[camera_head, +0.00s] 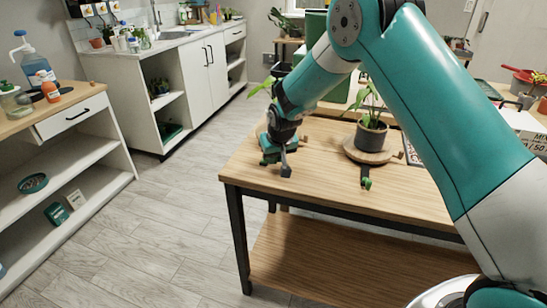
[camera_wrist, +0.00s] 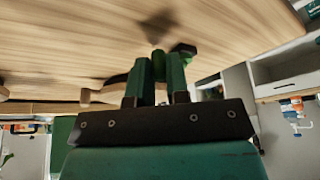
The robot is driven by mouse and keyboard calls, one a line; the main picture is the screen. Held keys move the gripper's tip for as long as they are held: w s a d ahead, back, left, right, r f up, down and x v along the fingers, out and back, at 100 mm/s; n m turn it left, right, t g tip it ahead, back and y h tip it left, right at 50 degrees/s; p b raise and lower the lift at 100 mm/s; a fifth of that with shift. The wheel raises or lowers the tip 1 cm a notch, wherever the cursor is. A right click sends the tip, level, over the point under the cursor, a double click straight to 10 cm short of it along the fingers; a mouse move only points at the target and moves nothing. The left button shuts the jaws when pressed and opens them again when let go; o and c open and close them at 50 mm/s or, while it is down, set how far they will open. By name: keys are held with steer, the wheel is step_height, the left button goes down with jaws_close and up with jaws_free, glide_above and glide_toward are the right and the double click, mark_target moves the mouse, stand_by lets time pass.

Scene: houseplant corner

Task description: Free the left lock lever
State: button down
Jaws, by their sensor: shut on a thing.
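My gripper (camera_head: 279,163) is low over the left front part of the wooden table (camera_head: 310,172), fingers pointing down. In the wrist view, my gripper (camera_wrist: 160,88) is shut on a small green piece (camera_wrist: 158,66) between its fingers, which appears to be the left lock lever's grip. Most of that lever is hidden by my fingers. To the right, a similar lever with a green grip (camera_head: 366,183) sticks out in front of a round wooden stand (camera_head: 350,150). A dark pot (camera_head: 371,138) with a leafy plant stands on it.
A wooden peg (camera_head: 303,139) stands between my gripper and the round stand. A green box-like thing (camera_head: 317,45) is behind the table. A shelf unit (camera_head: 70,150) stands at the far left, with clear floor between. The table's front left corner is bare.

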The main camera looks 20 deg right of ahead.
steer(key=shift+w+d+f+n, duration=0.1)
steer(key=shift+w+n, duration=0.05)
steer(key=shift+n, duration=0.45)
steer(key=shift+y, duration=0.3)
steer(key=c, duration=1.1)
jaws_free()
steer(key=shift+w, duration=0.1)
steer(key=v, duration=1.7)
